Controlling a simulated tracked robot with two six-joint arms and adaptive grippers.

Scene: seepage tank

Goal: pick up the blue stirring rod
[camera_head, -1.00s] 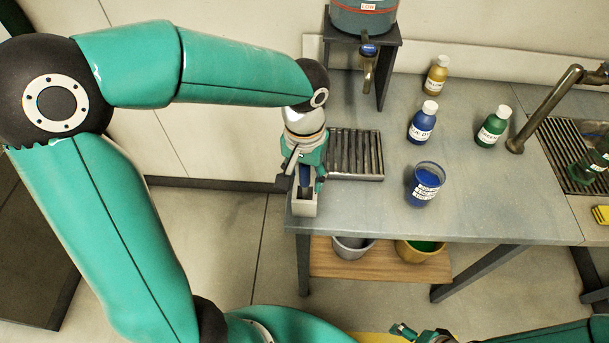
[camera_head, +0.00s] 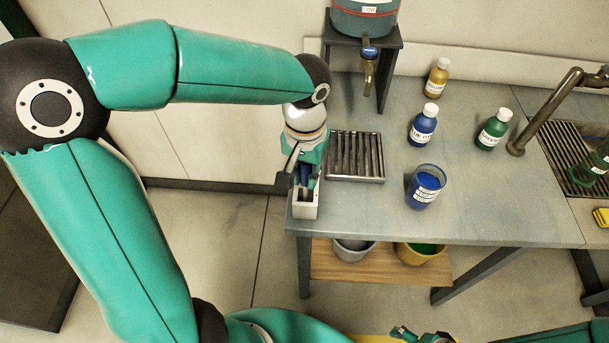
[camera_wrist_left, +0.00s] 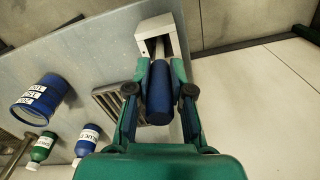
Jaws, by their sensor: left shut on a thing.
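The blue stirring rod (camera_wrist_left: 159,92) shows in the left wrist view as a thick blue handle between my left gripper's fingers. In the head view a bit of its blue (camera_head: 306,172) shows between the fingers. My left gripper (camera_head: 304,182) is shut on the rod, right above the pale square holder (camera_head: 306,210) at the table's left front corner. The holder also shows in the left wrist view (camera_wrist_left: 154,27), with a thinner shaft leading from the handle toward its opening. The rod's lower end is hidden. My right gripper (camera_head: 403,332) shows only partly at the bottom edge.
A slatted metal tray (camera_head: 355,156) lies right beside the left gripper. A labelled blue beaker (camera_head: 425,187), a blue bottle (camera_head: 423,126), a green bottle (camera_head: 494,130) and a yellow bottle (camera_head: 437,78) stand on the table (camera_head: 470,210). A tank with a tap (camera_head: 370,58) is behind.

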